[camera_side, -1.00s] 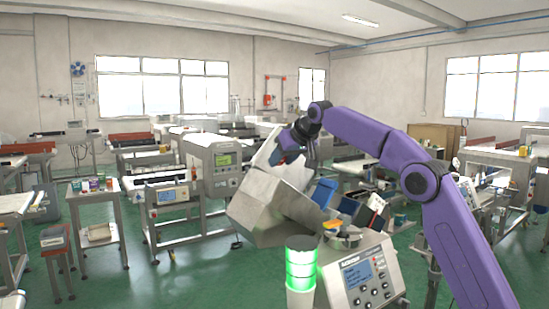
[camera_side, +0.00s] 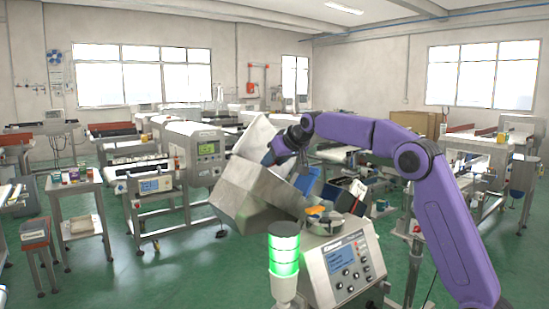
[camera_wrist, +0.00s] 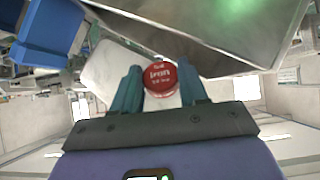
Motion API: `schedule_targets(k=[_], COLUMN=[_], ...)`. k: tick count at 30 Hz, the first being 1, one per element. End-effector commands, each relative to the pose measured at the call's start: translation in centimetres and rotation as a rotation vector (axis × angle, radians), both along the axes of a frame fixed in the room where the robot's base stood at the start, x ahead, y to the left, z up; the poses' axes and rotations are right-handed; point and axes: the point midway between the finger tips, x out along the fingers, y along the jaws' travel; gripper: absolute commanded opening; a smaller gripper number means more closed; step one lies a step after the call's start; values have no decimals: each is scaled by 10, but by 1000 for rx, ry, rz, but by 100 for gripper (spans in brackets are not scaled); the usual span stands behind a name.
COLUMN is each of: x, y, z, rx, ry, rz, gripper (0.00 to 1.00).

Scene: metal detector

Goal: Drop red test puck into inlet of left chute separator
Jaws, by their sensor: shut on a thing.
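A red round puck (camera_wrist: 160,76) with "Iron" lettering is held between the two teal fingers of my gripper (camera_wrist: 160,88) in the wrist view. A steel box-like hopper (camera_wrist: 215,32) fills the top of that view, with green light on its inner face. The puck appears close to its lower edge; I cannot tell whether it is over the opening. In the side view the tilted steel hopper (camera_side: 245,195) stands in the middle, and my gripper (camera_side: 268,157) is by its upper part. The puck cannot be made out there.
A control unit with a screen (camera_side: 345,262) and a green-lit signal tower (camera_side: 284,255) stand in front. Blue bins (camera_side: 308,182) lie right of the hopper; a blue part (camera_wrist: 55,30) shows at the wrist view's upper left. Small tables (camera_side: 75,182) stand left.

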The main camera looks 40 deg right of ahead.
Motion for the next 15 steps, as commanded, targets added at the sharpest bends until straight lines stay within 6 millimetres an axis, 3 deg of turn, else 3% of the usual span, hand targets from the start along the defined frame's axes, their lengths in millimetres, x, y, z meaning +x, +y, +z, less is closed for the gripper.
schedule_targets(k=[3, 4, 6, 7, 15], x=[0, 0, 0, 0, 0], y=[0, 0, 0, 0, 0], z=[0, 0, 0, 0, 0], rx=[0, 0, 0, 0, 0], ry=[0, 0, 0, 0, 0], rz=[0, 0, 0, 0, 0], gripper=[14, 46, 69, 73, 73])
